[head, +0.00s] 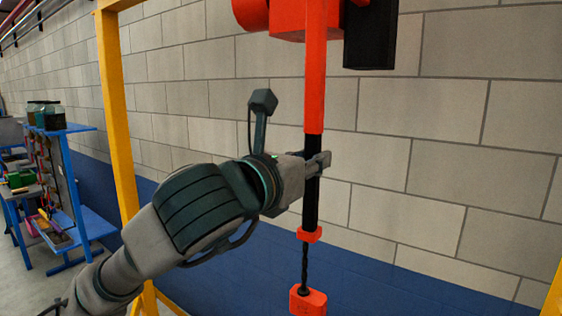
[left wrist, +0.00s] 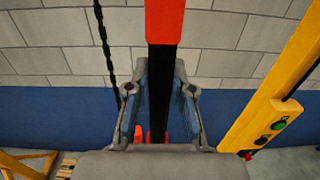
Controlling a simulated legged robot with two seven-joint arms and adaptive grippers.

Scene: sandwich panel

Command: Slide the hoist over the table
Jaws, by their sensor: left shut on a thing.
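The hoist (head: 300,22) hangs at the top of the head view, with an orange-red body and a dark block at its right. An upright bar runs down from it, orange-red above and black below (head: 311,207). My left gripper (head: 318,163) is shut on the black part of this bar. In the left wrist view the black bar (left wrist: 159,95) stands between my left gripper's fingers (left wrist: 160,72). An orange-red end block (head: 307,301) hangs below on a dark chain or cable. A blue table (head: 70,130) stands at the far left. My right gripper is not in view.
A yellow post (head: 116,110) stands left of my arm. A yellow post with green and red buttons (left wrist: 275,115) is at the right in the left wrist view. A block wall (head: 450,100), blue at its base, is behind. Jars (head: 50,115) stand on the blue table.

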